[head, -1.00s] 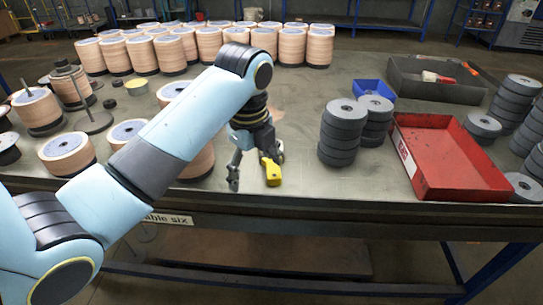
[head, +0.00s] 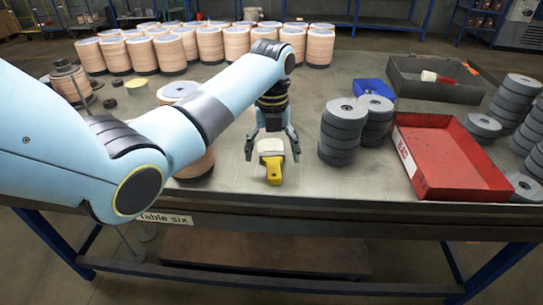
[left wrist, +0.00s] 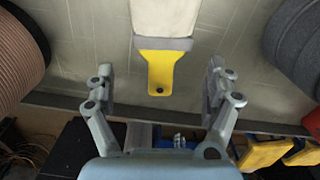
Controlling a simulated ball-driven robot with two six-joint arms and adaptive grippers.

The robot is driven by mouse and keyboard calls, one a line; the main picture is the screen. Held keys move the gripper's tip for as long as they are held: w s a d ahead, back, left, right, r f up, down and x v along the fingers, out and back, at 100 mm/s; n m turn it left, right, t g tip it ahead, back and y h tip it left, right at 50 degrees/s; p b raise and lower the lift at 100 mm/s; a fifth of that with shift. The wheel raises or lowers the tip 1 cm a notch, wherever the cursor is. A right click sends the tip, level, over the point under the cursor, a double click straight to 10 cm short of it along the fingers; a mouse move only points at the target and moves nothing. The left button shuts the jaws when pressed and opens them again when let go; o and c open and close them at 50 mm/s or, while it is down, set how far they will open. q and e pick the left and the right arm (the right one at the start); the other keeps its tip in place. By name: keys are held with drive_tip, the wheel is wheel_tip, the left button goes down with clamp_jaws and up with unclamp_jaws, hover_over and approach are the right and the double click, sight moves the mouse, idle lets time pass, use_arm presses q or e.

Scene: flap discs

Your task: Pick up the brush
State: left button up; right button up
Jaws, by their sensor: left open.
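The brush (head: 273,170) lies on the table near its front edge, with its yellow handle toward the edge and its pale bristles pointing away. My left gripper (head: 272,155) is open above it, with one finger on each side of the brush in the head view. In the left wrist view the brush (left wrist: 160,68) shows between and beyond the two spread fingers of the gripper (left wrist: 160,85), and nothing is held. I cannot tell the exact height of the fingers above the table. My right gripper is not in view.
Grey disc stacks (head: 342,132) stand close to the right of the gripper. A red tray (head: 455,185), a blue bin (head: 368,86) and a dark tray (head: 435,92) lie farther right. Tan disc stacks (head: 194,165) stand to the left. The table front edge (head: 330,200) is near.

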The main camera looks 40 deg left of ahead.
sight(273, 162)
use_arm(q)
drive_tip(key=shift+w+f, duration=0.1)
drive_tip(key=shift+f, duration=1.45)
drive_tip(key=c, duration=1.6)
drive_tip(key=shift+o, duration=0.2)
drive_tip(key=shift+r, duration=0.1)
